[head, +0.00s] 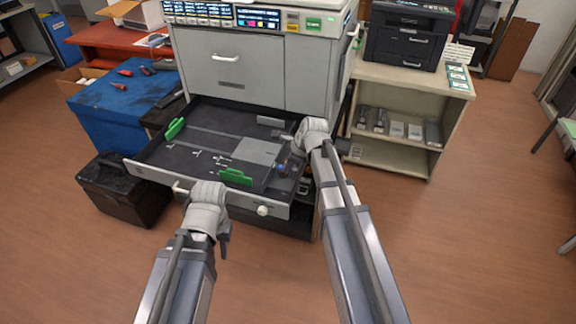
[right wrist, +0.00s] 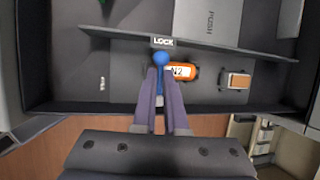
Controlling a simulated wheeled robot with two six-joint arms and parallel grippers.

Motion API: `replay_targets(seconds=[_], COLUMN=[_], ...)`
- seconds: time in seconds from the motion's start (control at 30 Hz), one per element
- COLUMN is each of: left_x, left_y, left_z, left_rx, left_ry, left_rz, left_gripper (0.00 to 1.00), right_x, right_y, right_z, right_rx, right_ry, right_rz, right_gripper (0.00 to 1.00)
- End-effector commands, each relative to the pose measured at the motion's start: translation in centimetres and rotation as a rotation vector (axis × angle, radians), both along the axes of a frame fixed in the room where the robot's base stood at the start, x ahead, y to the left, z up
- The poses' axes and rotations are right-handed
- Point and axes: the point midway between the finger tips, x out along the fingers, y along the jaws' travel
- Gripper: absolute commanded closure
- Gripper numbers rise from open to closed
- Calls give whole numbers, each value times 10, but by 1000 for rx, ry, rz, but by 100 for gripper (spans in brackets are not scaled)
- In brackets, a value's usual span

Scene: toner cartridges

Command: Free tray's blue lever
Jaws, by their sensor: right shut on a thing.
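The tray (head: 140,172) is a dark drawer with a pale front, pulled out of the big grey machine. The blue lever (right wrist: 161,60) has a round knob and stands just below a LOCK label (right wrist: 163,42) in the right wrist view. In the head view the lever is a small blue spot beside my right gripper (head: 286,165). My right gripper also shows in the right wrist view (right wrist: 161,85), its two fingers closed around the lever's stem below the knob. My left gripper (head: 184,190) is by the tray's front edge; its fingers are too unclear to tell their opening.
Green guides (head: 236,177) stand in the tray. An orange-rimmed label marked 2 (right wrist: 182,72) and a small brown-and-grey part (right wrist: 236,80) lie right of the lever. A white knob (head: 262,210) is on the tray front. A black case (head: 122,190) stands on the floor at left.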

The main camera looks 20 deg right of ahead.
Motion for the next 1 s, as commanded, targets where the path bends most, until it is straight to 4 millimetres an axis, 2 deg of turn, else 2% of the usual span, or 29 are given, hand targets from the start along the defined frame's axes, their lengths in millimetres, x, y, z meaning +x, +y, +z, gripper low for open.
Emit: replay_targets(seconds=[0.27, 0.47, 1.0], left_x=[0, 0, 0], left_y=[0, 0, 0], left_z=[0, 0, 0], left_rx=[0, 0, 0], left_ry=[0, 0, 0], left_rz=[0, 0, 0], left_gripper=[73, 73, 73], right_x=[0, -2, -12], right_y=[0, 0, 0], right_z=[0, 0, 0], right_rx=[0, 1, 1], right_ry=[0, 2, 1], right_rz=[16, 101, 590], right_gripper=[100, 100, 100])
